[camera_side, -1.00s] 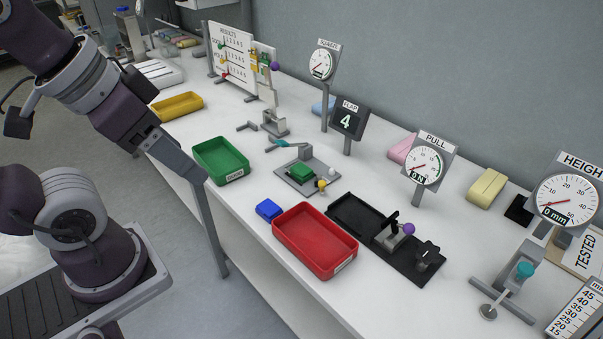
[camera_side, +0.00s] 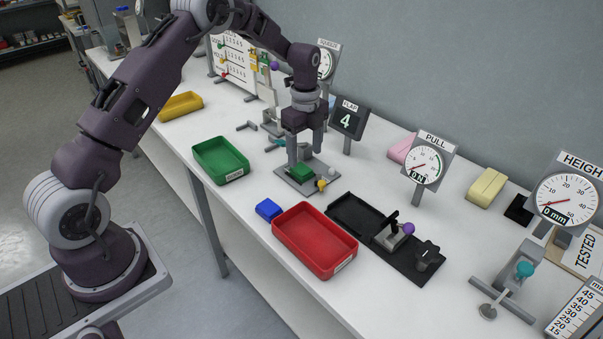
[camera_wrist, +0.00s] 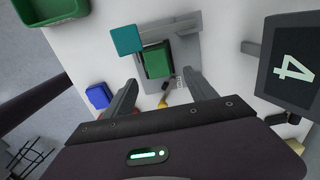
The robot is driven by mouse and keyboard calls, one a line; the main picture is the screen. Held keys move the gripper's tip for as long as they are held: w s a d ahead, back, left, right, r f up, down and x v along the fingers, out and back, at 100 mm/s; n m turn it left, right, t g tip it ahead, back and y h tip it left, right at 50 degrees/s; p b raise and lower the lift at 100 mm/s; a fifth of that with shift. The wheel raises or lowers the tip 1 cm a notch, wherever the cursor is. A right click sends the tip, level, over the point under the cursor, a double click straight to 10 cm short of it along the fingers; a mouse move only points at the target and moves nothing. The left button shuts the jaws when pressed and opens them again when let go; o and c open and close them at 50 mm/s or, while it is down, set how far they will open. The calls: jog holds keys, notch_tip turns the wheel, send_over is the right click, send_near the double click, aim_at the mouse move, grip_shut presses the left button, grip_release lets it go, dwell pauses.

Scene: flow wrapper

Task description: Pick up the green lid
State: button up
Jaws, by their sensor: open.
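The green lid (camera_side: 300,172) is a small green block on a grey fixture plate (camera_side: 323,171) on the white bench. It also shows in the wrist view (camera_wrist: 157,62), on the plate just past my fingertips. My gripper (camera_side: 305,152) points down above the plate, close over the lid. In the wrist view its two fingers (camera_wrist: 158,83) stand apart with nothing between them. I cannot tell whether a finger touches the lid.
A teal part (camera_wrist: 126,39) is beside the lid. A yellow knob (camera_side: 321,185) is at the plate's front. Around stand a green tray (camera_side: 241,177), a blue block (camera_side: 268,210), a red tray (camera_side: 319,274), a black fixture (camera_side: 413,270) and the FLAP display (camera_side: 348,118).

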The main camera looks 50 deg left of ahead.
aim_at(304, 170)
notch_tip(304, 170, down, 5)
jog(key=shift+s+f, duration=0.1)
jog(key=shift+s, duration=0.05)
grip_shut()
